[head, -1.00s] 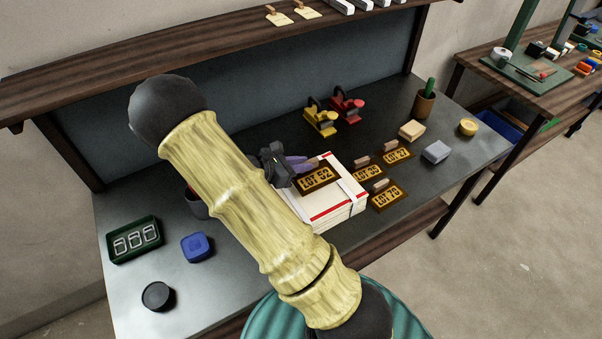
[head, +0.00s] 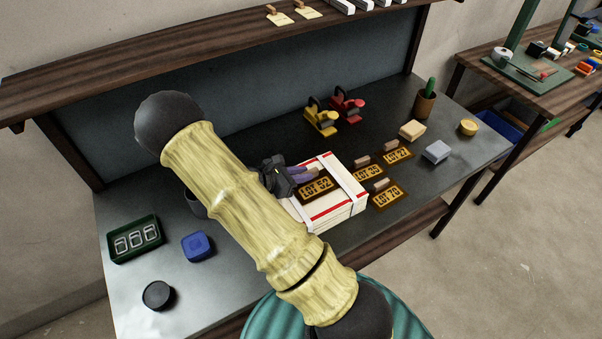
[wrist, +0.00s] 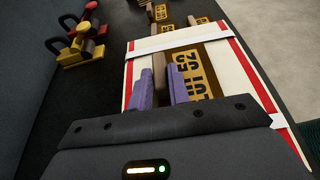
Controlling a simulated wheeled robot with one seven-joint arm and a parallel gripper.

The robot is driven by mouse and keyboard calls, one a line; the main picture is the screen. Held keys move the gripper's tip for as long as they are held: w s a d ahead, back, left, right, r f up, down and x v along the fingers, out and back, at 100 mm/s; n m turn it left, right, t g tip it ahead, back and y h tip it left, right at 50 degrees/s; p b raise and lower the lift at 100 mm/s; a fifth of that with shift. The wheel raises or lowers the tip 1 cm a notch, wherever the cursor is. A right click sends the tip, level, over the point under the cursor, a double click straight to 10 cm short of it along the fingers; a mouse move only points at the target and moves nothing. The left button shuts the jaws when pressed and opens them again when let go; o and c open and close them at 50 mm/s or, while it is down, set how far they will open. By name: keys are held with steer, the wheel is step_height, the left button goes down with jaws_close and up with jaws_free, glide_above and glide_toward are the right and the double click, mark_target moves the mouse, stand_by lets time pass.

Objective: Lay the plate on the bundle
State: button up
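My gripper (head: 306,173) has purple fingers. In the wrist view the gripper (wrist: 160,88) has its fingers on both sides of the wooden handle (wrist: 158,70), closed against it. My forearm hides part of the bundle's left side in the head view.
Plates LOT 70 (head: 387,196), a second (head: 369,172) and LOT 27 (head: 398,154) lie right of the bundle. Yellow (head: 321,120) and red (head: 348,106) clamp-like tools stand behind. A green tray (head: 135,240), blue box (head: 197,246) and black round item (head: 158,295) are at left.

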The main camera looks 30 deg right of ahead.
steer(key=o, duration=0.4)
steer(key=shift+c, duration=0.2)
steer(key=shift+r, duration=0.15)
steer(key=b+v, duration=0.1)
steer(key=v, duration=1.1)
steer(key=s+m+g+y, duration=0.1)
steer(key=s+m, duration=0.1)
steer(key=s+d+m+g+y, duration=0.1)
steer(key=s+m+y, duration=0.1)
steer(key=s, duration=0.1)
steer(key=shift+r+y, duration=0.1)
steer(key=shift+y, duration=0.2)
steer(key=s+a+r+m+t+y, duration=0.3)
steer(key=s+r+m+y, duration=0.4)
steer(key=m, duration=0.7)
steer(key=t+y, duration=0.1)
steer(key=y, duration=0.1)
steer(key=shift+m+y, duration=0.3)
steer(key=shift+y, duration=0.1)
